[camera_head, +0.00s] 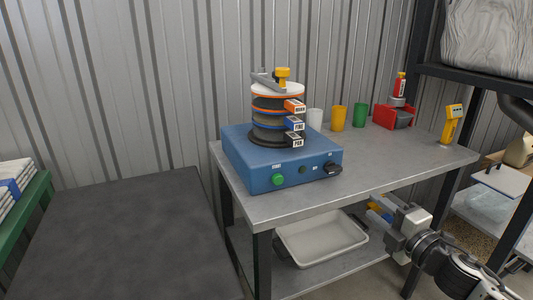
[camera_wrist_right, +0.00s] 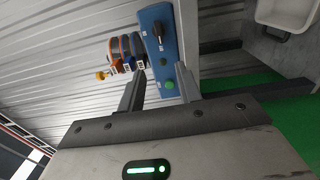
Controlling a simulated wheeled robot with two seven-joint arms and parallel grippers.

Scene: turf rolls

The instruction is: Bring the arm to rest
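My right gripper (camera_head: 390,228) is low at the right in the head view, in front of the bench's front edge and below its top. In the right wrist view its two fingers (camera_wrist_right: 160,80) stand apart with nothing held between them. The blue shaker box (camera_head: 250,165) with a green button and a black switch stands on the bench and also shows beyond the fingers in the wrist view (camera_wrist_right: 157,35). A stack of sieves (camera_head: 270,115) with orange, blue and black labels stands on it, under a grey bar with a yellow knob (camera_head: 283,73). My left gripper is not in view.
The grey bench (camera_head: 260,208) also holds white, yellow and green cups (camera_head: 338,118), a red bin (camera_head: 393,116) and a yellow handheld device (camera_head: 452,124). A white tray (camera_head: 322,240) lies on the lower shelf. A dark surface (camera_head: 115,240) at left is bare.

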